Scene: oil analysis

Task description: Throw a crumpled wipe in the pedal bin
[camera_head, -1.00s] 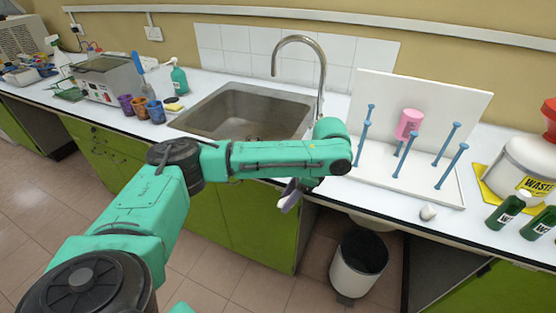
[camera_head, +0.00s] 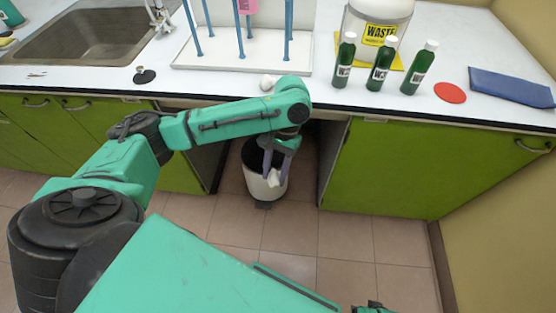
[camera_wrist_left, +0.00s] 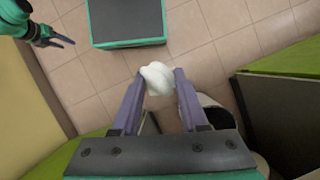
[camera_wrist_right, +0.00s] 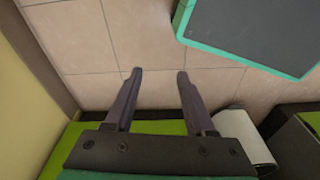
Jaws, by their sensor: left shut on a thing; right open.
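The white crumpled wipe (camera_wrist_left: 157,77) is pinched between the fingertips of my left gripper (camera_wrist_left: 158,80). In the head view the wipe (camera_head: 273,178) shows in front of the white pedal bin (camera_head: 262,192). The bin stands open on the floor under the counter, its dark inside partly behind my left gripper (camera_head: 275,170). In the left wrist view the bin is to the right, partly behind a finger, so the wipe appears beside the opening, not over it. My right gripper (camera_wrist_right: 160,75) is open and empty; the bin (camera_wrist_right: 243,138) is at its right.
Another small white crumpled piece (camera_head: 267,82) lies on the counter edge. Green bottles (camera_head: 380,66), a waste container (camera_head: 378,18) and a peg rack (camera_head: 240,55) stand on the counter. Green cabinets (camera_head: 400,165) flank the bin's recess. The tiled floor in front is clear.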

